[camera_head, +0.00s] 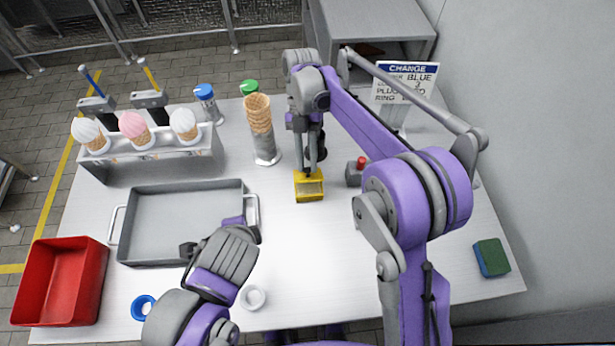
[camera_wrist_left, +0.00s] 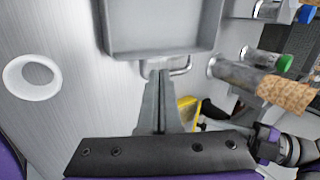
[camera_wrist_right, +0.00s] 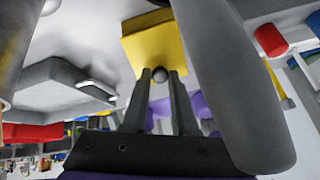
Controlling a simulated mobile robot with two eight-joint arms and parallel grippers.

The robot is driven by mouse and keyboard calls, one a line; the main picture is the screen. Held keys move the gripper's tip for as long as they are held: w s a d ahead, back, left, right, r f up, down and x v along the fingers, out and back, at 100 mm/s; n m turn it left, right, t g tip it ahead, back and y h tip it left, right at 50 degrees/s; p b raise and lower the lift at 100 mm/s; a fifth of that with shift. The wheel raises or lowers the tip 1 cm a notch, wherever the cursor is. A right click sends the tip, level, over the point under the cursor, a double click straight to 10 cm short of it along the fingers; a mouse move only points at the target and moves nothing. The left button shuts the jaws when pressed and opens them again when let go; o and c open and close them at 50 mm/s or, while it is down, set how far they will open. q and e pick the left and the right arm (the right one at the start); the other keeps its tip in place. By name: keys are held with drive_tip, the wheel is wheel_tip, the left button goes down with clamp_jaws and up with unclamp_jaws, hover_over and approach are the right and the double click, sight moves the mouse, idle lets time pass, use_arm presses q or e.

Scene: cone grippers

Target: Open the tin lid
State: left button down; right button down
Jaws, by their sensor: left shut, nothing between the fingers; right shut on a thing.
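A small yellow tin (camera_head: 309,187) is in the middle of the table in the head view. My right gripper (camera_head: 309,168) comes down on it from behind. In the right wrist view, the right fingers (camera_wrist_right: 160,80) are shut on a small round grey knob (camera_wrist_right: 160,73) against the yellow tin's face (camera_wrist_right: 153,45). I cannot tell whether the lid is raised. My left gripper (camera_wrist_left: 158,72) is shut and empty beside the grey tray's handle (camera_wrist_left: 182,66); its fingertips are hard to make out in the head view.
The grey tray (camera_head: 125,245) lies left of the tin, with a red bin (camera_head: 40,290) beyond it. A cone stack (camera_head: 259,115) stands behind the left gripper. A white ring (camera_head: 253,298), blue ring (camera_head: 143,307) and sponge (camera_head: 492,258) lie on the table.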

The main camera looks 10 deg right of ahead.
use_arm(q)
drive_tip(key=d+r+m+t, duration=0.2)
drive_tip(key=d+m, duration=0.5)
drive_tip(key=m, duration=0.4)
drive_tip(key=m+t+h, duration=0.2)
drive_tip(key=m, duration=0.8)
approach(307, 168)
drive_tip(key=w+f, duration=0.1)
drive_tip(key=f, duration=0.2)
drive_tip(key=w+f, duration=0.1)
drive_tip(key=shift+w+d+f, duration=0.2)
drive_tip(key=shift+w+f, duration=0.05)
drive_tip(key=shift+w, duration=0.05)
drive_tip(key=shift+w+r, duration=0.15)
drive_tip(key=shift+w, duration=0.25)
use_arm(e)
drive_tip(key=shift+s, duration=0.15)
use_arm(q)
drive_tip(key=shift+w, duration=0.15)
use_arm(e)
drive_tip(key=shift+w, duration=0.2)
use_arm(q)
drive_tip(key=shift+w+d+r, duration=0.1)
drive_tip(key=shift+w+r, duration=0.2)
drive_tip(key=shift+w, duration=0.2)
use_arm(e)
drive_tip(key=shift+s, duration=0.2)
